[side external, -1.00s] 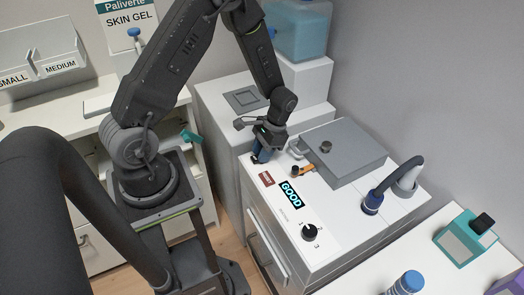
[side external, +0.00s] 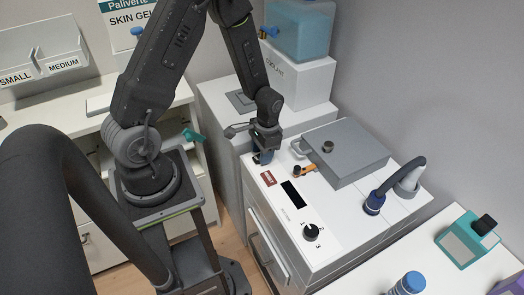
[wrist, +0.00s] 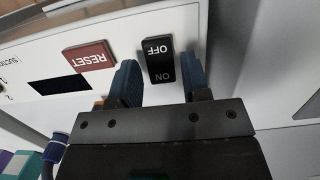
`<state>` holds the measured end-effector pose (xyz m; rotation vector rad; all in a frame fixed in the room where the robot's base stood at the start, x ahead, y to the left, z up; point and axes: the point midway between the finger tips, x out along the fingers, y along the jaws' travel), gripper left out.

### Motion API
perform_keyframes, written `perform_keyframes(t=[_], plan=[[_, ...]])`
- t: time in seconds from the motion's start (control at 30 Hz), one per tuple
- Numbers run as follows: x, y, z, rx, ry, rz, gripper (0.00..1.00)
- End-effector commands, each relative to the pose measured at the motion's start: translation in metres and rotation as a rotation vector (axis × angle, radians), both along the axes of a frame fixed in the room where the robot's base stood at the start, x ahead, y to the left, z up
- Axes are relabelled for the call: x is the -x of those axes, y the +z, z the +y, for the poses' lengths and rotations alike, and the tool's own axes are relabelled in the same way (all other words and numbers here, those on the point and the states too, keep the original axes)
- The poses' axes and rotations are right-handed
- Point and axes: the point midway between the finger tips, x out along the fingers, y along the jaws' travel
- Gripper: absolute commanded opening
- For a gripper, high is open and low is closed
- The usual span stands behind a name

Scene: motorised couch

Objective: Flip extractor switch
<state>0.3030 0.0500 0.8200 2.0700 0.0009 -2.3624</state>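The black rocker switch (wrist: 159,60), marked OFF and ON, sits on the white panel in the wrist view. Its lettering appears upside down there. My gripper (wrist: 162,80) has its two blue fingers apart, one on each side of the switch, with nothing held. I cannot tell whether a finger touches the switch. In the side view my gripper (side external: 262,156) is low over the far end of the panel and hides the switch. The display (side external: 293,194) on the panel is dark; it is also dark in the wrist view (wrist: 58,86).
A red RESET button (side external: 268,179) lies beside the switch. An orange-and-black lever (side external: 304,171), a black rotary knob (side external: 311,232) and a grey lidded box (side external: 345,152) are also on the unit. A dark hose (side external: 398,183) rises at the right.

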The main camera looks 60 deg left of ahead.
Motion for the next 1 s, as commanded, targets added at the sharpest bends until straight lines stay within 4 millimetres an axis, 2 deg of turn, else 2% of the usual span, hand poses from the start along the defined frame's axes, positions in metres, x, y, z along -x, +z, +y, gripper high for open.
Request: perform_keyframes(t=[0.13,0.47,0.57,1.0], plan=[[0.0,0.0,0.0,0.0,-0.001,0.001,0.55],[-0.002,0.007,0.0,-0.001,0.0,-0.002,0.55],[-0.004,0.02,0.001,-0.002,-0.001,-0.004,0.55],[-0.016,0.113,0.0,-0.002,-0.001,-0.005,0.55]])
